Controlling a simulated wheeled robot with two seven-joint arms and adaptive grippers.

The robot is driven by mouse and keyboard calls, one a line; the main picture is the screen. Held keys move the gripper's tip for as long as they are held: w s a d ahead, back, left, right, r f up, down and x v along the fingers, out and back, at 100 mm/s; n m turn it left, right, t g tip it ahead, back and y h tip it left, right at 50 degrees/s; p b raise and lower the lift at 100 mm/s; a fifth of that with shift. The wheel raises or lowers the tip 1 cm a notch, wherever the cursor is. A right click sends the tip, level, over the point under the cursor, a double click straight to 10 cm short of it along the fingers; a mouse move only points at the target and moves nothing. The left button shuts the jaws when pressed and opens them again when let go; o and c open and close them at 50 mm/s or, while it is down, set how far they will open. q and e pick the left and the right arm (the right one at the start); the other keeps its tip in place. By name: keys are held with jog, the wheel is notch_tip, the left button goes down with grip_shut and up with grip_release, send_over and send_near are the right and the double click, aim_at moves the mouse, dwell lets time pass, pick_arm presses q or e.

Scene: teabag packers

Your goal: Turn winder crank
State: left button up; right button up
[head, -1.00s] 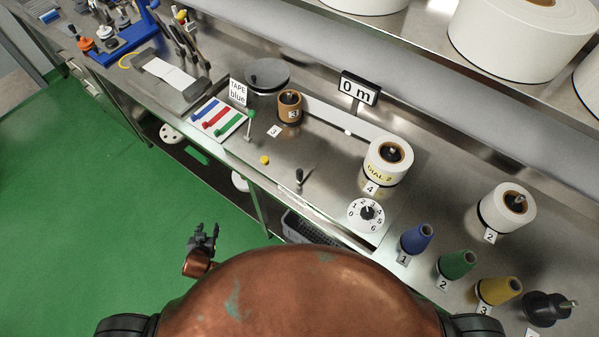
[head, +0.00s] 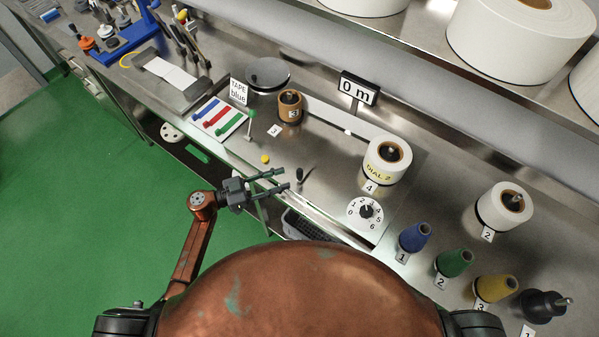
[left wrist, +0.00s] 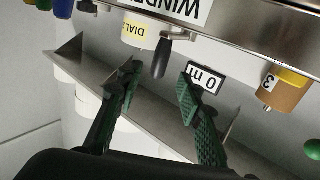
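The winder crank shows as a small black handle (head: 299,174) at the front edge of the steel bench. In the left wrist view the black handle (left wrist: 163,57) hangs from a metal arm below the WINDER label (left wrist: 178,8). My left gripper (head: 286,179) is open and empty, its fingers pointing at the handle from the left. In the left wrist view the handle's end shows between the open fingers (left wrist: 160,74), apart from both. A white roll labelled DIAL 2 (head: 386,158) stands behind, and a numbered dial (head: 366,214) lies to the right. My right gripper is out of view.
A brown roll (head: 290,106), a small yellow button (head: 265,159) and a green-knobbed post (head: 250,123) stand left of the crank. Blue (head: 415,237), green and yellow cones stand at the right. The display (head: 359,89) reads 0 m. Green floor lies open at left.

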aim_at(300, 173)
pick_arm(q)
jog(key=x, duration=0.7)
jog(key=shift+d+p, duration=0.15)
jog(key=shift+p, duration=0.2)
jog(key=shift+c, duration=0.6)
grip_shut()
